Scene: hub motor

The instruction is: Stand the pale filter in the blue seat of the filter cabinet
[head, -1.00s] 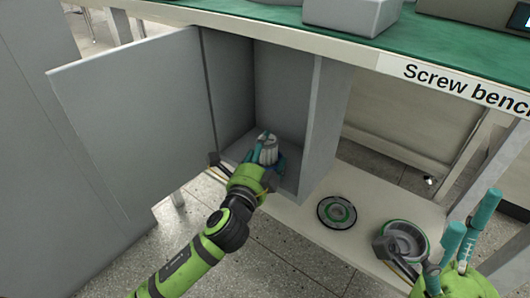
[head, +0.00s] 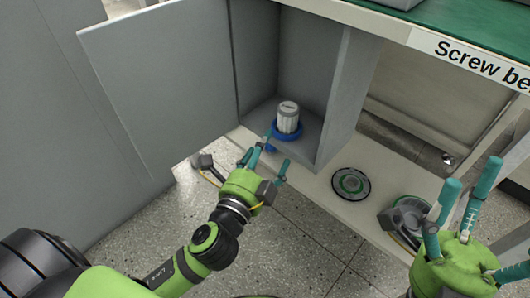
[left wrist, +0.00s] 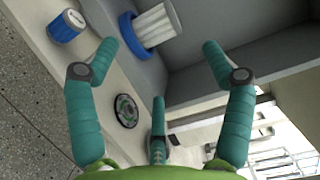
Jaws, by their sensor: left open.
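The pale ribbed filter (head: 288,117) stands upright inside the open grey cabinet, with the blue seat (head: 292,136) around its foot. In the left wrist view the filter (left wrist: 158,22) also rises from the blue ring (left wrist: 131,36). My left gripper (head: 267,158) is open and empty, just in front of the cabinet opening and apart from the filter. Its spread fingers show in the left wrist view (left wrist: 158,68). My right gripper (head: 465,200) is at the lower right, fingers spread and empty.
The cabinet door (head: 160,90) stands open at the left. A blue canister with a pale end (left wrist: 67,26) is near the cabinet front. A dark disc with a green ring (head: 351,184) and a round housing (head: 407,219) lie on the lower shelf to the right.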

